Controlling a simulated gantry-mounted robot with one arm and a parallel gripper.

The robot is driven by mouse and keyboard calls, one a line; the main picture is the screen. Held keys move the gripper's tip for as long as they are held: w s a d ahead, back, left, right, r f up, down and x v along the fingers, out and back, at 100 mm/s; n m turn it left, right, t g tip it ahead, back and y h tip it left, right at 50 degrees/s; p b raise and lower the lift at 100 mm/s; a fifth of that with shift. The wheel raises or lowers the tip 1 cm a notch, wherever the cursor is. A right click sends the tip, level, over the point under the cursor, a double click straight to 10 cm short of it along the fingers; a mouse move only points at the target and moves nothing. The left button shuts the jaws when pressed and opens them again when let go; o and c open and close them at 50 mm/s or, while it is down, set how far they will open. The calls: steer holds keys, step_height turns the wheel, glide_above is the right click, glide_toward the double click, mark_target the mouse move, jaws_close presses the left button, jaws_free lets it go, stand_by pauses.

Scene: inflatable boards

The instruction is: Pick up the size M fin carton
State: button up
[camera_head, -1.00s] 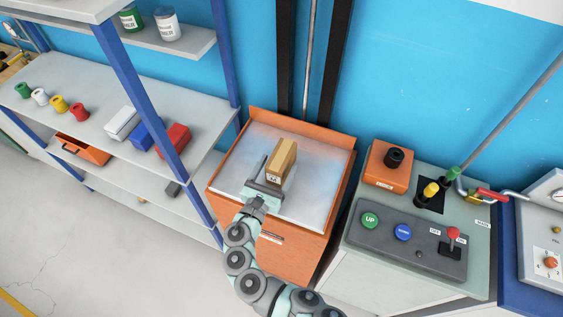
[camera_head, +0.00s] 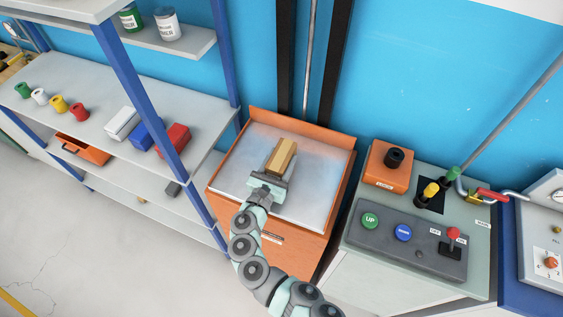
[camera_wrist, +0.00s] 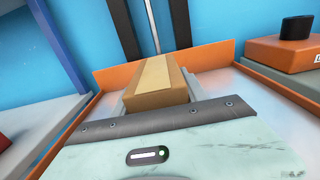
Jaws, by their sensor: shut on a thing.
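The fin carton (camera_head: 281,155) is a small brown box with a lighter tape strip along its top, above the metal top of the orange cabinet (camera_head: 318,192). My gripper (camera_head: 273,171) is at its near end, shut on it. In the wrist view the carton (camera_wrist: 157,80) stands just beyond the palm, with the grey fingers (camera_wrist: 155,99) along its sides. Its size label is hidden now. I cannot tell whether the carton touches the metal top.
Grey shelves with blue posts (camera_head: 143,82) stand close on the left, holding coloured tubs and boxes. A control console (camera_head: 404,240) with buttons and levers stands on the right. An orange rim (camera_head: 298,126) rises behind the cabinet top. The bare metal right of the carton is clear.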

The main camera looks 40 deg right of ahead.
jaws_close()
steer(key=shift+r, duration=0.1)
